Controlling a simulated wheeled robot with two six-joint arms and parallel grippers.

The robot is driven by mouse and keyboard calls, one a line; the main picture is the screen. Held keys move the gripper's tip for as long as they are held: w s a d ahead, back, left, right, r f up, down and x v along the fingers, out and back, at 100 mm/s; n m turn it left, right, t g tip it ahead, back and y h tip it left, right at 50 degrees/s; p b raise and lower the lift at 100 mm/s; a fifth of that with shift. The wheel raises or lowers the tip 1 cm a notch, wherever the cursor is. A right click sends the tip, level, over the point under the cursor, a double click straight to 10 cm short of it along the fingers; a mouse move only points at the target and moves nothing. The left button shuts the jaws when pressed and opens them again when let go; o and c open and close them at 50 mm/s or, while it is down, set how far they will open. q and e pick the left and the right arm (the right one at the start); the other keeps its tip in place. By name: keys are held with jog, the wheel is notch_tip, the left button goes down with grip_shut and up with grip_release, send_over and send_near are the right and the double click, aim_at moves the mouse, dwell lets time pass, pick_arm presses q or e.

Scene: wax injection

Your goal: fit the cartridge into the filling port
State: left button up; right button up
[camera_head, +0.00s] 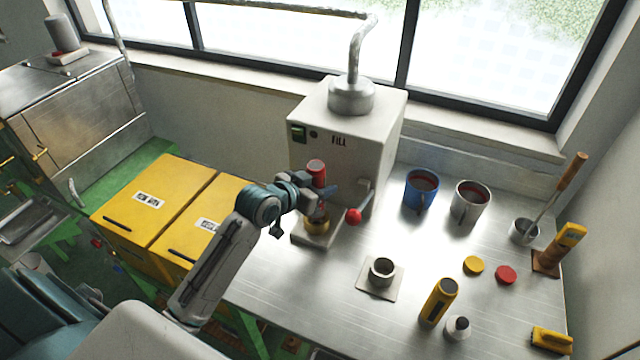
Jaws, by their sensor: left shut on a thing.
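The red cartridge (316,169) stands roughly upright in front of the filling machine (345,140), marked FILL. My left gripper (318,193) is shut around its lower part, and its fingers hide much of it. Just below is the brass-coloured filling port (317,226) on the machine's low base plate (312,240). The cartridge is over or close to the port. I cannot tell whether its lower end touches the port or is apart from it, because the gripper covers that spot. My right gripper is not in view.
A red-knobbed lever (354,215) is close to the right of my gripper. A round holder (382,271), a blue mug (420,189), a grey mug (469,200) and a yellow-and-black cylinder (438,300) stand on the steel table (310,290). Yellow boxes (150,205) are at left.

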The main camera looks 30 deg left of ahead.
pick_arm(q)
jog(key=shift+p, duration=0.5)
dwell(0.8)
jog(key=shift+f+b, duration=1.45)
jog(key=shift+f, duration=0.9)
jog(key=o, duration=1.2)
jog(key=shift+c, duration=0.2)
jog(key=shift+s, duration=0.1)
jog(key=shift+s+a+r, duration=0.1)
jog(key=shift+s, duration=0.2)
jog(key=b+v, duration=0.1)
jog(key=v, duration=0.9)
jog(key=shift+b, duration=0.35)
jog(key=shift+r, duration=0.1)
